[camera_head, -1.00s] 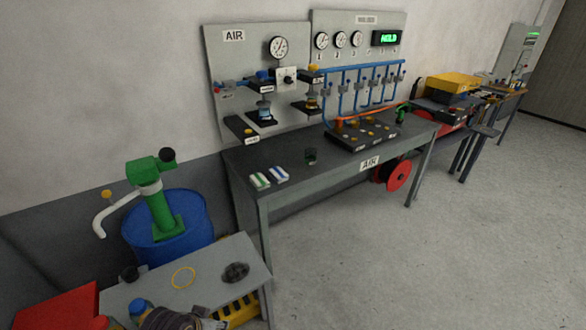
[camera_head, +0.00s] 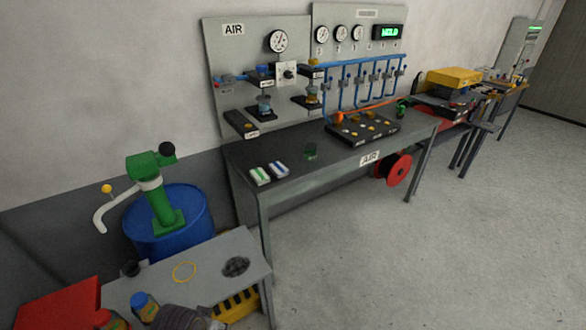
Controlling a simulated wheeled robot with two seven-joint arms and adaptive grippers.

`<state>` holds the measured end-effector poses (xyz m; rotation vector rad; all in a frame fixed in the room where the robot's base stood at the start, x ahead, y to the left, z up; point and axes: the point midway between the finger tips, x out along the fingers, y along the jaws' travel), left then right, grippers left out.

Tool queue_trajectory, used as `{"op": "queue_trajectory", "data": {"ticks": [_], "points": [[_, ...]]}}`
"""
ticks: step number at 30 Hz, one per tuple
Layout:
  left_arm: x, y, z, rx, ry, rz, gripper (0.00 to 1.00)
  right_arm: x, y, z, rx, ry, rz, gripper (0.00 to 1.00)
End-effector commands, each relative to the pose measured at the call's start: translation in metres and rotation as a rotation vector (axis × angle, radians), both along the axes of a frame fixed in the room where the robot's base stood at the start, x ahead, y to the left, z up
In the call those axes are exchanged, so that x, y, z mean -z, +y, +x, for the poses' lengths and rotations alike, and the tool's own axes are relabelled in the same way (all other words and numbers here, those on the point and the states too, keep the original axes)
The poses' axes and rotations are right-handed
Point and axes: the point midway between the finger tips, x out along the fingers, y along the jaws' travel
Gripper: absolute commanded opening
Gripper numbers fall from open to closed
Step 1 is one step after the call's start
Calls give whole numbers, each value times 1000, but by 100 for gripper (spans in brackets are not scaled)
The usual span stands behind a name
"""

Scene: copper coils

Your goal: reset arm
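Neither of my grippers shows in the head view, so I cannot see whether they are open, shut or holding anything. No arm of mine can be made out with certainty. The task names no object of its own. No copper coil can be made out for certain in this view.
A grey workbench (camera_head: 237,157) carries an air panel (camera_head: 233,77) with gauges and blue pipes. Left of it stand a blue drum (camera_head: 197,205) with a green pump (camera_head: 160,205) and a low grey table (camera_head: 215,262). A red reel (camera_head: 398,171) sits under the bench. Floor at right is clear.

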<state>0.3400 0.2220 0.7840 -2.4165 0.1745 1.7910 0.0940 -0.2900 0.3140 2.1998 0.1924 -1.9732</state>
Motion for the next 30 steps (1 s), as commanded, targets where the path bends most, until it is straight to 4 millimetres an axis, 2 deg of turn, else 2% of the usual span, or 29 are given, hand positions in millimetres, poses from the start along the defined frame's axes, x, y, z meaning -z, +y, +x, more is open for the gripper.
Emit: {"op": "queue_trajectory", "data": {"ticks": [8, 16, 22, 30], "points": [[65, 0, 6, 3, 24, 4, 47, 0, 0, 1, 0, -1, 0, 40], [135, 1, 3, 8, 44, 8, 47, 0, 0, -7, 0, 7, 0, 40], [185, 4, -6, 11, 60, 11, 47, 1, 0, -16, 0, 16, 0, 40], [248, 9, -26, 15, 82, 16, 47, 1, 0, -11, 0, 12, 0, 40]]}}
